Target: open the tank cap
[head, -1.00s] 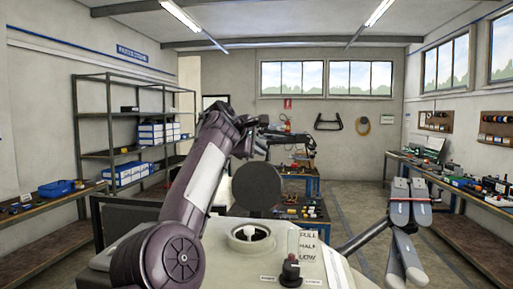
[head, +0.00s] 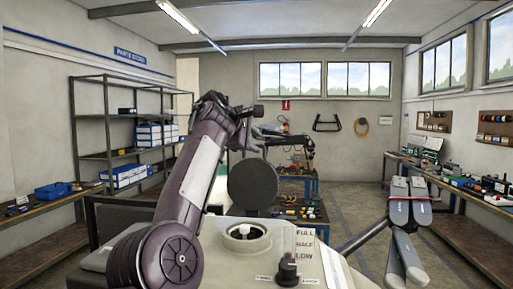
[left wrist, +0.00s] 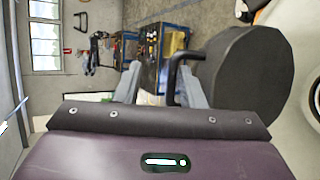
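The tank cap (head: 253,187), a large dark disc, stands upright on edge behind the tank's round white filler opening (head: 244,232), which is uncovered. In the left wrist view the cap (left wrist: 238,75) is a thick dark cylinder at the right, with a bent black handle (left wrist: 178,76) reaching toward my fingers. My left gripper (left wrist: 160,88) has its two grey fingers apart; the handle shows beside the right-hand one, and I cannot tell whether they touch. In the head view the left hand is above the cap, its fingers largely hidden. My right gripper (head: 410,187) is empty at the right, its fingers slightly apart.
A black knob (head: 288,270) and a FULL/HALF/LOW level strip (head: 305,247) sit on the tank's front right. A blue workbench (head: 310,205) with tools stands behind. Shelving (head: 110,130) is at the left, and a long bench (head: 455,182) runs along the right.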

